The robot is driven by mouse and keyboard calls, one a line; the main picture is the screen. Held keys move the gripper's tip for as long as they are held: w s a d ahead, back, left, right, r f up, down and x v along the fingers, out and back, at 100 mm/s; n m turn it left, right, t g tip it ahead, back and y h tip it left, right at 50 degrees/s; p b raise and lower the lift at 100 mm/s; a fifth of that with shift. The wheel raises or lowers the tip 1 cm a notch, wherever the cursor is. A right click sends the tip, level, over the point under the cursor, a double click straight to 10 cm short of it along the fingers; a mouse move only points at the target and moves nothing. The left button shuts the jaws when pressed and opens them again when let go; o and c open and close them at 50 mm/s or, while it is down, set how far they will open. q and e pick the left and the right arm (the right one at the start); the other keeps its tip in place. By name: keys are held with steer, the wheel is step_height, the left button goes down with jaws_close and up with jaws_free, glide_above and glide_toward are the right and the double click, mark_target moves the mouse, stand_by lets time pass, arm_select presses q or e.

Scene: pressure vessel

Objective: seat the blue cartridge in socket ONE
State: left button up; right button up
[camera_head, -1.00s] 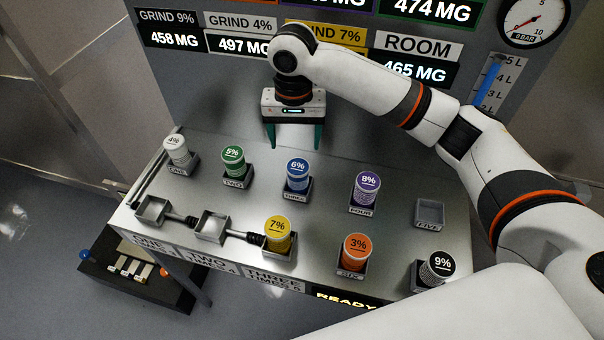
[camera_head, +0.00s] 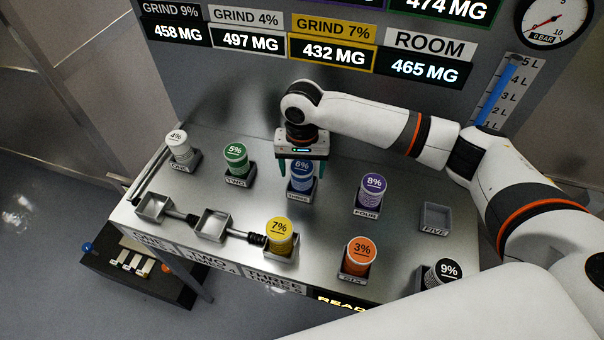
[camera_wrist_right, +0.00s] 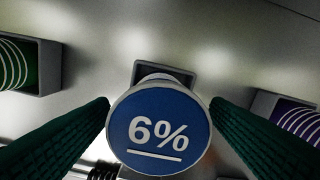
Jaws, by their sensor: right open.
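The blue cartridge (camera_head: 300,182), marked 6%, stands upright in the holder labelled THREE in the back row. In the right wrist view its blue top (camera_wrist_right: 158,130) lies between my fingers. My right gripper (camera_head: 301,170) is open above and around the blue cartridge, one finger on each side. The wrist view shows gaps near both fingertips. Socket ONE (camera_head: 152,207) is the empty square cup at the front left of the panel, above the label ONE. My left gripper is not in view.
Socket TWO (camera_head: 212,225) is empty; a yellow cartridge (camera_head: 279,234) stands in the front cup to its right. Green (camera_head: 236,158), white (camera_head: 179,146), purple (camera_head: 372,192), orange (camera_head: 359,255) and black (camera_head: 442,275) cartridges stand around. Holder FIVE (camera_head: 435,218) is empty.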

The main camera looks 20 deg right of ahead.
steer(key=shift+f, duration=1.45)
steer(key=shift+r, duration=0.1)
steer(key=c, duration=1.3)
